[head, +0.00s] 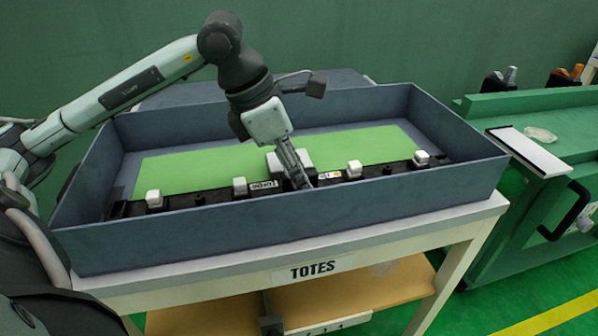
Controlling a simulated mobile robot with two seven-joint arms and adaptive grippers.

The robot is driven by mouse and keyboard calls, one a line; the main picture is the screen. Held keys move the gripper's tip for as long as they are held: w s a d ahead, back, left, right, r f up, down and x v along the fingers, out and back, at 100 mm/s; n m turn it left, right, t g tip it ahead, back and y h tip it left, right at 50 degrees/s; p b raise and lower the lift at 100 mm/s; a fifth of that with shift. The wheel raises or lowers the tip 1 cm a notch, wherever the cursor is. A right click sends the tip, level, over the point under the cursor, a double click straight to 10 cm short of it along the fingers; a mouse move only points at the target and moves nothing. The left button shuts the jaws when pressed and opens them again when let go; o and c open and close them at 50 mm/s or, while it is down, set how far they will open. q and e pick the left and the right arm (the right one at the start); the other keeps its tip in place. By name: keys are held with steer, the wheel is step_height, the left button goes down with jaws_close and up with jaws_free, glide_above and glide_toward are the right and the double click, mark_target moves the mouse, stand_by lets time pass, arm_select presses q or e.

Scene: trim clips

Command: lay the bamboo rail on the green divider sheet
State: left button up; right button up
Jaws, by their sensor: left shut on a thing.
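A long black rail (213,198) with several white blocks on it and small labels lies lengthwise inside a grey-blue tote (180,244), close behind the near wall. No bamboo colour shows on it. The green divider sheet (190,169) lies flat on the tote floor, behind and partly hidden by the rail. My left gripper (301,181) reaches down into the tote and is shut on the rail near its middle. The near wall hides the rail's lower edge, so I cannot tell whether it touches the sheet. My right gripper is out of view.
The tote stands on a white-framed cart (455,262) labelled TOTES, with a wooden lower shelf (210,315). Its raised walls surround the rail. A green bench (540,130) with a white panel (530,150) and a black handle (572,212) stands at right.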

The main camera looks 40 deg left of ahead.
arm_select(q)
steer(key=shift+f+b, duration=0.45)
steer(key=shift+b, duration=0.1)
steer(key=o, duration=1.5)
steer(key=shift+r, duration=0.1)
